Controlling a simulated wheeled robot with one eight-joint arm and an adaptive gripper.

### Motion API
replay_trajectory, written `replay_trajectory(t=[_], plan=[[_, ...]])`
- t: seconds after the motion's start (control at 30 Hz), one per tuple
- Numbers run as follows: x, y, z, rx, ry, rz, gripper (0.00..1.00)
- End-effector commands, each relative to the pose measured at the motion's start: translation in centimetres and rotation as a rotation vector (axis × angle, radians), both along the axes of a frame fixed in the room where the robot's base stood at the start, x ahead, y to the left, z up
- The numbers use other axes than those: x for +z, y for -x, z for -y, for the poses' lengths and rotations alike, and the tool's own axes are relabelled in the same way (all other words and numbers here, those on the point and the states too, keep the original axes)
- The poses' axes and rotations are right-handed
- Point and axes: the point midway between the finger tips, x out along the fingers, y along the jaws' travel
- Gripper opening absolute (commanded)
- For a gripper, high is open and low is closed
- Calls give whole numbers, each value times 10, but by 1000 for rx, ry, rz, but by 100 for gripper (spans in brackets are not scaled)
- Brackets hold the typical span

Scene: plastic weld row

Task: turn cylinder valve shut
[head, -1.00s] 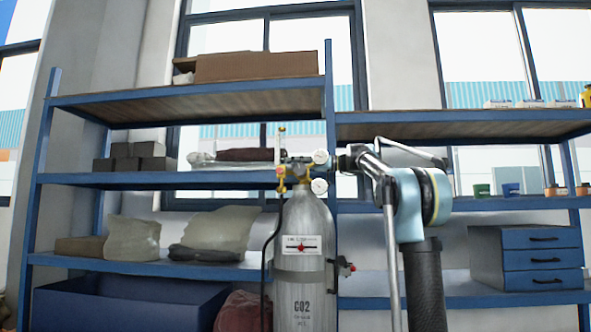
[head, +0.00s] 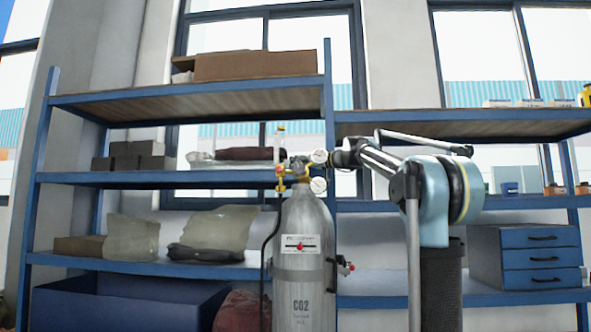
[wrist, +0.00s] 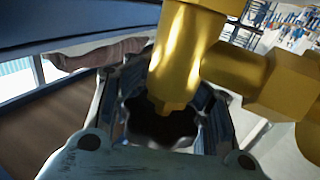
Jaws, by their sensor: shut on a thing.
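The grey CO2 cylinder (head: 304,255) stands upright in front of the shelving, with a brass valve and regulator (head: 281,178) and two round gauges (head: 319,185) on top. My gripper (head: 298,167) is at the cylinder's top, small and partly hidden among the fittings in the head view. In the wrist view my gripper (wrist: 163,112) has its fingers closed around a dark, scalloped valve knob (wrist: 160,127). A brass fitting (wrist: 188,55) crosses in front and hides part of the knob and fingers.
Blue shelving (head: 190,179) stands close behind the cylinder, with bags and boxes on it. A dark hose (head: 267,250) runs down the cylinder's left side. A blue drawer unit (head: 540,256) sits at the right.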

Motion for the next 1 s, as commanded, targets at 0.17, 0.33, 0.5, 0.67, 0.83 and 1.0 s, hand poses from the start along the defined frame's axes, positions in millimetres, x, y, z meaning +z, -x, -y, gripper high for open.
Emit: replay_trajectory(t=[0.17, 0.33, 0.5, 0.67, 0.83, 1.0], plan=[[0, -2, 2, -68, 0, -1, 10], [0, -4, 3, -99, 0, 0, 10], [0, -4, 3, -105, 0, 0, 10], [0, -4, 3, -105, 0, 0, 9], [0, -4, 3, -104, 0, 0, 50], [0, -4, 2, -103, 0, 0, 50]])
